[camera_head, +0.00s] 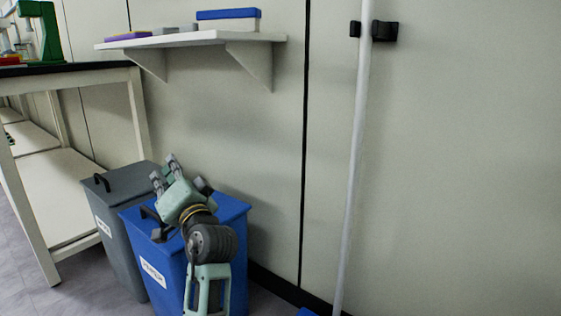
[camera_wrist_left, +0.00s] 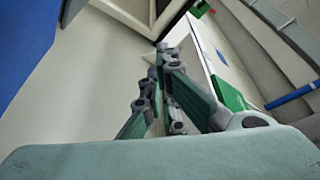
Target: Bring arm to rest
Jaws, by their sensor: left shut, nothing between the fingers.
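My left gripper (camera_head: 164,170) is in front of and above the blue bin in the head view, on a pale green arm that comes up from the bottom edge. Its fingers point up and to the left. It is shut and holds nothing. Its grey and green fingers (camera_wrist_left: 159,75) also show in the middle of the left wrist view. My right gripper is in neither view.
A blue lidded bin (camera_head: 232,206) and a grey lidded bin (camera_head: 112,208) stand by the wall. A white shelf (camera_head: 190,40) with boxes is above. A bench (camera_head: 100,75) stands left. A white pole (camera_head: 354,160) is right. The wall beyond is bare.

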